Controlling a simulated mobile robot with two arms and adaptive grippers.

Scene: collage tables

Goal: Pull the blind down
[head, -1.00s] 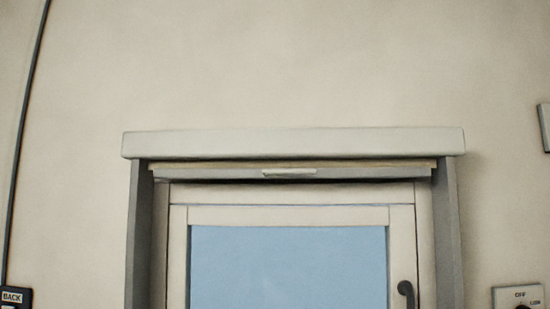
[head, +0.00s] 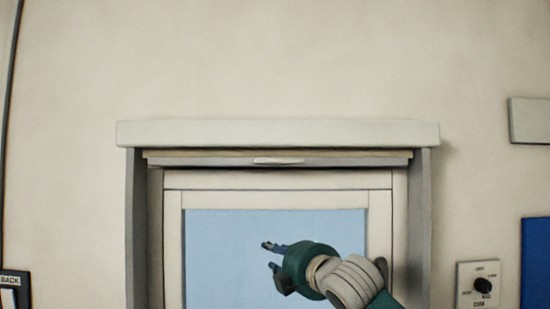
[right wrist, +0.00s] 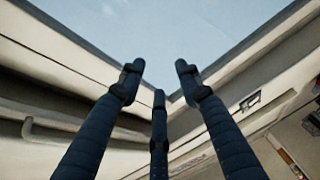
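The blind is rolled up under a pale cassette (head: 278,133) at the top of the window. Its grey bottom bar (head: 350,161) shows just below the cassette, with a small light pull tab (head: 279,160) at its middle. My right gripper (head: 269,256) is in front of the window glass, below the tab and apart from it. Its fingers point left and are spread, with nothing between them. In the right wrist view the dark fingers (right wrist: 160,85) are also apart and empty; the blind cannot be made out for sure there. My left gripper is not in view.
Grey side posts (head: 419,230) flank the window. A switch with a dark knob (head: 480,286) and a blue panel (head: 536,262) are on the wall at right, below a grey plate (head: 530,120). The space between gripper and tab looks clear.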

